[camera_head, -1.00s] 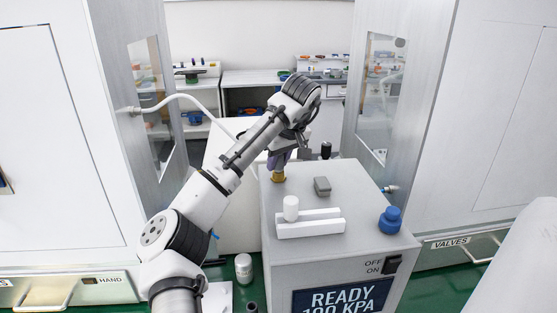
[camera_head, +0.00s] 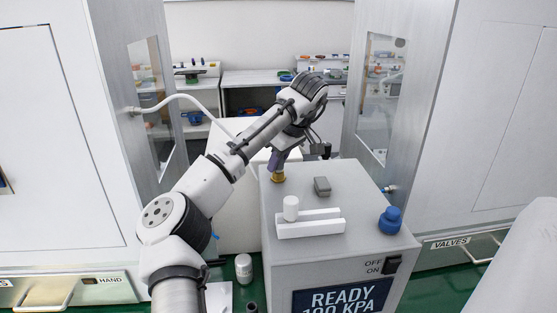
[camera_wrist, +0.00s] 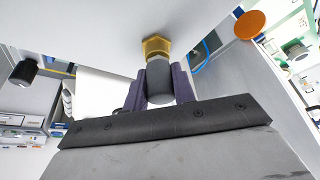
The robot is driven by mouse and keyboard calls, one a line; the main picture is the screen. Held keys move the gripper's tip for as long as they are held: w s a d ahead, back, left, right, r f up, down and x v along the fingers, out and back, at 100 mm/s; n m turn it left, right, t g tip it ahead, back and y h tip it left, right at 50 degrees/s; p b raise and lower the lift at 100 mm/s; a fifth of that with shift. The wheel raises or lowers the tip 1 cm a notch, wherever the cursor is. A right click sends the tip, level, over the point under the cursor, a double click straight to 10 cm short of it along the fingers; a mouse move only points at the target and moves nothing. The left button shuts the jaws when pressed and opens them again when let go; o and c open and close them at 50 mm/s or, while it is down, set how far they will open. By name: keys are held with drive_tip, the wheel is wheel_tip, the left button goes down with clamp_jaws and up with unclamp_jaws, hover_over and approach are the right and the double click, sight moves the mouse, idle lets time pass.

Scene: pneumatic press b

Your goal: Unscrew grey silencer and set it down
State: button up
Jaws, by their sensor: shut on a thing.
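The grey silencer (camera_wrist: 159,82) is a dark grey cylinder between the purple fingers of my gripper (camera_wrist: 160,92) in the wrist view. Its far end meets a brass hex fitting (camera_wrist: 155,46) on the pale face of the press box. My gripper is shut on the silencer. In the head view my gripper (camera_head: 277,163) reaches down to the back left corner of the box top, and the brass fitting (camera_head: 277,178) shows just under it. The silencer is mostly hidden by the fingers there.
The grey press box (camera_head: 340,235) carries a white rail with a white cylinder (camera_head: 290,208), a small grey block (camera_head: 322,186) and a blue knob (camera_head: 390,220). Tall cabinets stand left and right. Part of the box top is clear.

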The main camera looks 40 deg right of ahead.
drive_tip(key=o, duration=0.6)
drive_tip(key=shift+c, duration=0.2)
drive_tip(key=shift+m+h, duration=0.3)
drive_tip(key=shift+m, duration=0.6)
drive_tip(key=shift+m+h, duration=0.4)
drive_tip(key=shift+m, duration=0.5)
drive_tip(key=shift+m+h, duration=0.3)
drive_tip(key=shift+m, duration=0.5)
